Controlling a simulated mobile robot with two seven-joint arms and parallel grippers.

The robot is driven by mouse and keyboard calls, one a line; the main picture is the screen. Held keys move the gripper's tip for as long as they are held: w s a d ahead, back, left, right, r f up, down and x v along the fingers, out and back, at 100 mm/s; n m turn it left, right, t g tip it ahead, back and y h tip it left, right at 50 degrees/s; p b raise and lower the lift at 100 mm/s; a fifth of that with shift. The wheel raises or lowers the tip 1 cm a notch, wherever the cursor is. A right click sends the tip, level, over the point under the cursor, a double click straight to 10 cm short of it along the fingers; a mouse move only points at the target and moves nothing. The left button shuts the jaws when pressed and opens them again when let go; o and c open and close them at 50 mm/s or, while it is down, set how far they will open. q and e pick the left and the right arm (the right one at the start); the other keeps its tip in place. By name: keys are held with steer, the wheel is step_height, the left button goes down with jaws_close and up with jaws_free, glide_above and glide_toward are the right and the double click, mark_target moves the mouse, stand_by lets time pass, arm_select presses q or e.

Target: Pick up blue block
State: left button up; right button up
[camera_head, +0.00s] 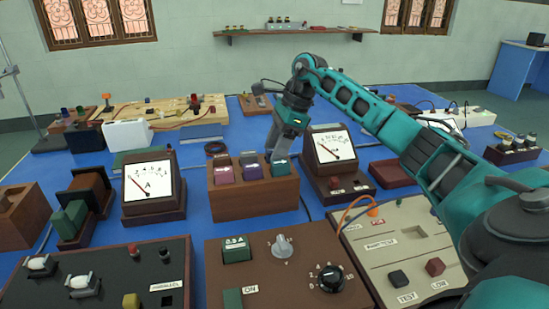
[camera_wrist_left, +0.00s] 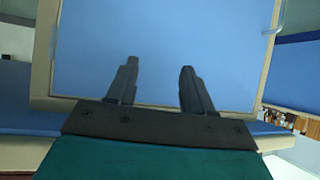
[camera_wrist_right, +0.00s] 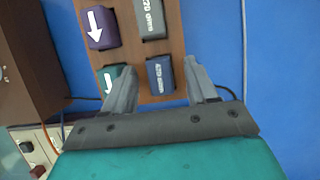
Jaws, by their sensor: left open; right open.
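The blue block (camera_wrist_right: 160,76), dark slate-blue with white lettering, sits at the end of the wooden holder (camera_head: 254,197), in its back row. My right gripper (camera_wrist_right: 161,80) is open, with its fingers on either side of the blue block in the right wrist view; I cannot tell whether they touch it. In the head view the right gripper (camera_head: 275,155) points down at the holder's right end and hides the blue block. A teal block (camera_head: 280,168) stands in front of it. My left gripper (camera_wrist_left: 155,85) is open and empty, seen only in the left wrist view.
The holder also carries a purple block (camera_head: 223,174), a magenta block (camera_head: 252,170) and a grey block (camera_wrist_right: 148,18). Meters stand close by, one left (camera_head: 153,190) and one right (camera_head: 334,155). Control panels (camera_head: 285,270) fill the front of the blue bench.

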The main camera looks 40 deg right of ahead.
steer(key=shift+c, duration=0.4)
steer(key=c, duration=0.5)
arm_select(q)
steer(key=shift+s+f, duration=0.35)
arm_select(e)
jaws_close()
